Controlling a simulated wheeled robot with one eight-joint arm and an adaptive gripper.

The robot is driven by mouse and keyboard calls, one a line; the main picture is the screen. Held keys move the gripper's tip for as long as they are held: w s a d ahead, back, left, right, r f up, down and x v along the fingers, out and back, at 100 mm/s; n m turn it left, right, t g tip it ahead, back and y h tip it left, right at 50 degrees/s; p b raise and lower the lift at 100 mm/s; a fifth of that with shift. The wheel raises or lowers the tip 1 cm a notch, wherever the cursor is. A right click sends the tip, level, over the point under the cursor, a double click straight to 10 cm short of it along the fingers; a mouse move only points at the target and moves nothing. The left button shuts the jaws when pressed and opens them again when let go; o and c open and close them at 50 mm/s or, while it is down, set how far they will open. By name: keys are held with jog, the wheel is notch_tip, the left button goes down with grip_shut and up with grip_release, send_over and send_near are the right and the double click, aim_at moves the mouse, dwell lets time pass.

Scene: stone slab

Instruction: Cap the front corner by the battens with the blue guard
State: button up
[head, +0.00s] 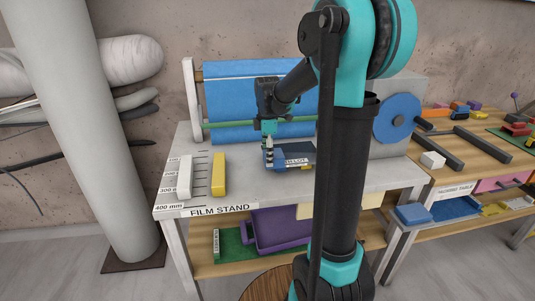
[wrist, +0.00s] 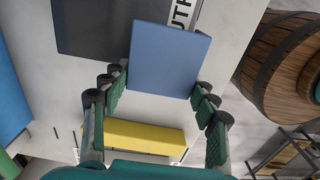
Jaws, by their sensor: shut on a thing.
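My gripper (head: 268,147) is over the grey stand top, at the left end of a dark flat piece (head: 300,149) with a white label. In the wrist view my gripper (wrist: 160,92) has its green pads on either side of the blue guard (wrist: 170,58), shut on it. The guard covers part of the dark piece (wrist: 93,28) and its label; I cannot tell whether it touches them. Two dark battens (head: 440,151) (head: 483,143) lie parallel on the wooden table at the right, away from my gripper. My arm hides part of the middle.
A yellow block (head: 219,174) and white block (head: 184,176) stand on the stand top at left. A blue roll (head: 230,95) is behind. A small white block (head: 433,159) is near the battens. A round pillar (head: 80,120) stands left.

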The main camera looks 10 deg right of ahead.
jog(key=shift+f, duration=0.5)
jog(key=o, duration=1.1)
notch_tip(320, 180, up, 12)
jog(key=s+d+f+m+t, duration=0.1)
jog(key=s+f+m, duration=0.5)
jog(key=s+f, duration=0.1)
jog(key=s+d+f+m+t, duration=0.1)
jog(key=s+f+m, duration=0.5)
jog(key=s+f, duration=0.1)
jog(key=s+d+f+m+t, duration=0.2)
jog(key=s+f+m, duration=0.4)
jog(key=s+f, duration=0.1)
jog(key=shift+s+f, duration=0.3)
jog(key=shift+s, duration=0.2)
